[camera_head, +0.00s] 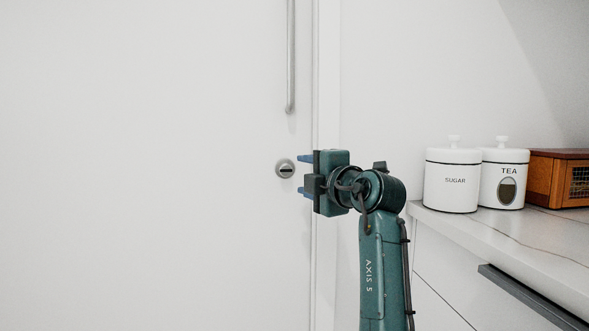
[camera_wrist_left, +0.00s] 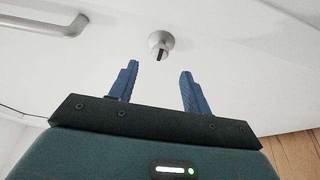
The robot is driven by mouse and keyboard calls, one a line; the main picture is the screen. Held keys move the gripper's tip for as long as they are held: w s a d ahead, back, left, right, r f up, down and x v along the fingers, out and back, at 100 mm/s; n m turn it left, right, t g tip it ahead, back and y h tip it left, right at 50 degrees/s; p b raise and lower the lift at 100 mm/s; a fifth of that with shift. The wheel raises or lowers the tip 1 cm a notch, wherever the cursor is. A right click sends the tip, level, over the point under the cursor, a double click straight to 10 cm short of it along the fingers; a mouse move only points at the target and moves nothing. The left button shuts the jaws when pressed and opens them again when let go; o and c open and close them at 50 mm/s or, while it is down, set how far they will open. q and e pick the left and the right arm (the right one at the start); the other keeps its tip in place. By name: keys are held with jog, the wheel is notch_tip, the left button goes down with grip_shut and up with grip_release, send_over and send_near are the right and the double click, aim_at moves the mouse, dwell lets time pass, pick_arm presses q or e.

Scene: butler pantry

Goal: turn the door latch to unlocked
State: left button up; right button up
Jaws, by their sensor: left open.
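The door latch (camera_head: 285,169) is a round silver fitting with a dark-edged thumb-turn bar across its middle, on the white door (camera_head: 150,170). The bar lies about horizontal in the head view. In the left wrist view the latch (camera_wrist_left: 161,42) sits just beyond the fingertips, between their lines. My left gripper (camera_head: 303,175) is open and empty, its blue fingers pointing left at the latch from the right, one above and one below its height. The fingers also show in the left wrist view (camera_wrist_left: 160,70), apart from the latch. My right gripper is not in view.
A long vertical bar handle (camera_head: 291,55) is on the door above the latch. At right, a counter (camera_head: 500,228) carries a sugar canister (camera_head: 452,182), a tea canister (camera_head: 503,185) and a wooden box (camera_head: 560,178). A dark drawer handle (camera_head: 530,297) sticks out below. The door left of the latch is clear.

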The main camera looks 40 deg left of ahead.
pick_arm(q)
jog(key=v, duration=0.5)
jog(key=shift+s+d, duration=0.1)
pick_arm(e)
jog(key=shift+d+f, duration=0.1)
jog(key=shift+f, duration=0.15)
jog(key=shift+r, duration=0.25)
